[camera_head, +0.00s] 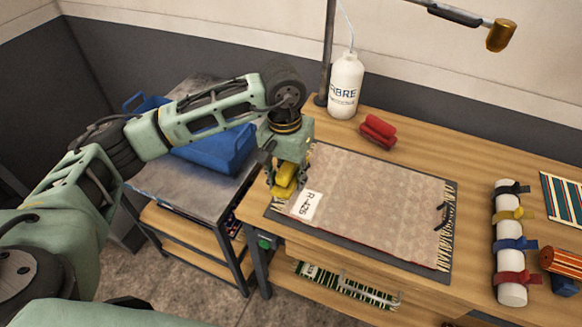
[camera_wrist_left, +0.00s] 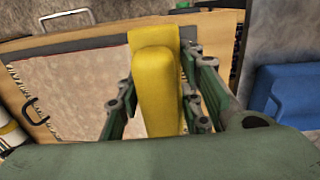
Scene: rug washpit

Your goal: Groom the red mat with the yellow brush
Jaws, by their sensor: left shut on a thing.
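The mat (camera_head: 375,200) lies flat on the workbench over a dark grey underlay, with fringe at both ends. Its upper face looks pale pinkish-beige, with a thin red line along the near edge. A white tag (camera_head: 306,205) marked R-426 lies at its left end. My left gripper (camera_head: 285,178) is shut on the yellow brush (camera_head: 284,186) at the mat's left end, beside the tag. In the left wrist view the brush (camera_wrist_left: 158,90) sits between the fingers, with the mat (camera_wrist_left: 75,95) to its left. I cannot tell whether the bristles touch the mat. My right gripper is not in view.
A blue bin (camera_head: 213,151) is on the side table at left.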

